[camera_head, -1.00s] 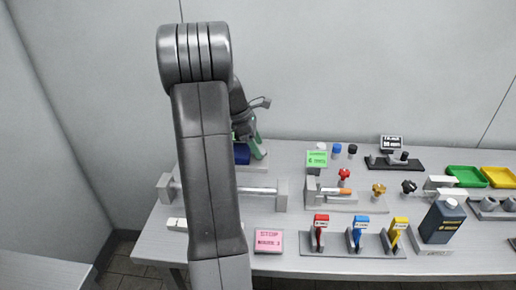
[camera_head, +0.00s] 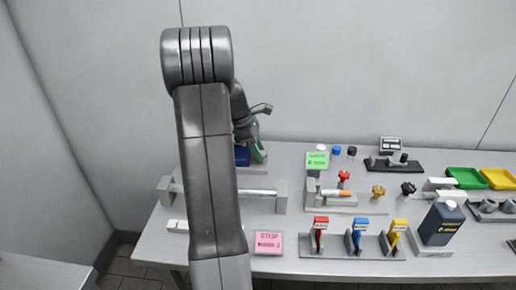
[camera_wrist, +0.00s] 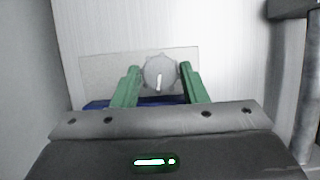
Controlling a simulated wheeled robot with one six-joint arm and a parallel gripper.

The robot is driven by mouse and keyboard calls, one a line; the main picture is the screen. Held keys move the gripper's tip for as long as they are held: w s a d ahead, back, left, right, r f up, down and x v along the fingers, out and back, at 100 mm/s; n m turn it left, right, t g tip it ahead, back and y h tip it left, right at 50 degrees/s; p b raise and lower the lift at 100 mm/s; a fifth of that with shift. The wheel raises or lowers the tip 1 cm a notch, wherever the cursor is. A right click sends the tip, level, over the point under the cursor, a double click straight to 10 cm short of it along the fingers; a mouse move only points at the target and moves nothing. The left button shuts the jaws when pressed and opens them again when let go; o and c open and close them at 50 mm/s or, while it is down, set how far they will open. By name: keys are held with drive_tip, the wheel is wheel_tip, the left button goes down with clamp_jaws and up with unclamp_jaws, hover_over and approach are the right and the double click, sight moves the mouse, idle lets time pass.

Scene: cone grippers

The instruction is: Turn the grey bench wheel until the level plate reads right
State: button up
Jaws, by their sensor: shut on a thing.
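The grey wheel (camera_wrist: 160,72) is round and knobbed, with a white pointer mark running down from its middle in the wrist view. My gripper (camera_wrist: 161,82) has its green fingers on either side of the wheel and is shut on it. A pale rectangular plate (camera_wrist: 100,74) stands behind the wheel; I see no legible reading on it. In the head view my gripper (camera_head: 258,152) is at the back left of the bench, partly hidden by my arm. The wheel is hidden in that view.
A dark blue block (camera_head: 242,156) sits beside my gripper. A rod in grey supports (camera_head: 281,196) lies in front.

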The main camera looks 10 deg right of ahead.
drive_tip(key=m+p, duration=0.1)
drive_tip(key=m+g+p, duration=0.1)
drive_tip(key=m+p, duration=0.1)
drive_tip(key=shift+w+r+y, duration=0.1)
drive_tip(key=shift+r+y, duration=0.1)
drive_tip(key=shift+y, duration=0.1)
drive_tip(key=shift+d+f+m+g+p, duration=0.15)
drive_tip(key=shift+m+g+p, duration=0.35)
drive_tip(key=shift+m+p, duration=0.65)
drive_tip(key=shift+m+y, duration=0.25)
drive_tip(key=shift+y, duration=0.05)
drive_tip(key=o, duration=1)
drive_tip(key=v, duration=1.3)
drive_tip(key=shift+w+r, duration=0.15)
drive_tip(key=shift+r, duration=0.2)
